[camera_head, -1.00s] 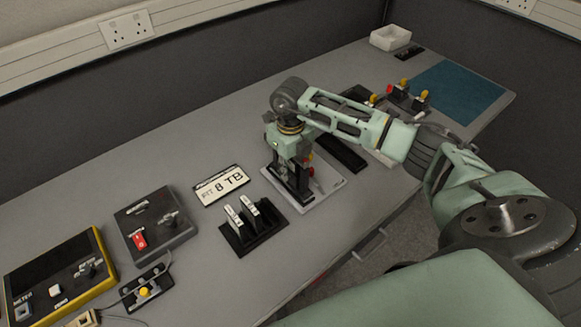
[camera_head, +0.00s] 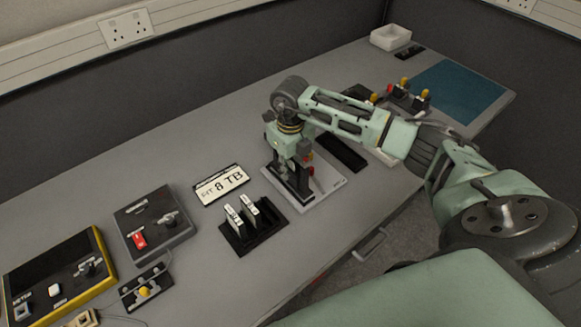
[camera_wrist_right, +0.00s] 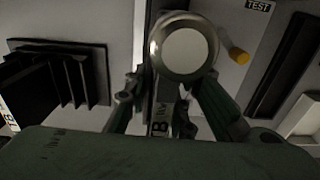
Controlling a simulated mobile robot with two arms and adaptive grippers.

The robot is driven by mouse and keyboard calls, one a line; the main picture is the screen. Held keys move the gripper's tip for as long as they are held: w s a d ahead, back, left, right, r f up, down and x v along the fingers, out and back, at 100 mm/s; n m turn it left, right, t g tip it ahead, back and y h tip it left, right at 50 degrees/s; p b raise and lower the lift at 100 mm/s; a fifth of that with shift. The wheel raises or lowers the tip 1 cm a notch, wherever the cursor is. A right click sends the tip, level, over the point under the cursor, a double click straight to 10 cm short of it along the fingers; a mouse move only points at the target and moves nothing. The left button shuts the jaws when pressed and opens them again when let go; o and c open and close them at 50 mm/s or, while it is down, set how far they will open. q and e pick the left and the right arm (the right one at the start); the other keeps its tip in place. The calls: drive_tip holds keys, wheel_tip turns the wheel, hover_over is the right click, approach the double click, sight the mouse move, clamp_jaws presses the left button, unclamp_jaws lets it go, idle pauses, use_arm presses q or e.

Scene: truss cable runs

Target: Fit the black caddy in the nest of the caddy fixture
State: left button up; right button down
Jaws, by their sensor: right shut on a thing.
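My right gripper (camera_head: 298,168) is over the grey base plate (camera_head: 325,183) of the caddy fixture, pointing down. It is shut on a black caddy, whose dark body shows under the jaws in the head view. In the right wrist view, a labelled end of the caddy (camera_wrist_right: 160,128), reading partly "TB", shows between the fingers. The gripper hides most of the nest, so I cannot tell whether the caddy is seated in it. My left gripper is not in view.
A black rack (camera_head: 268,228) with two white-labelled caddies stands left of the fixture. Switch boxes (camera_head: 153,222) and a yellow-edged meter (camera_head: 62,275) are at the left. A blue mat (camera_head: 458,95) lies at the far right.

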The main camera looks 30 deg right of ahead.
drive_tip(key=shift+f+b, duration=0.55)
drive_tip(key=shift+f, duration=0.05)
drive_tip(key=shift+f+b, duration=0.3)
drive_tip(key=shift+f, duration=0.05)
idle(0.5)
drive_tip(key=c, duration=1.4)
unclamp_jaws()
drive_tip(key=shift+o, duration=0.3)
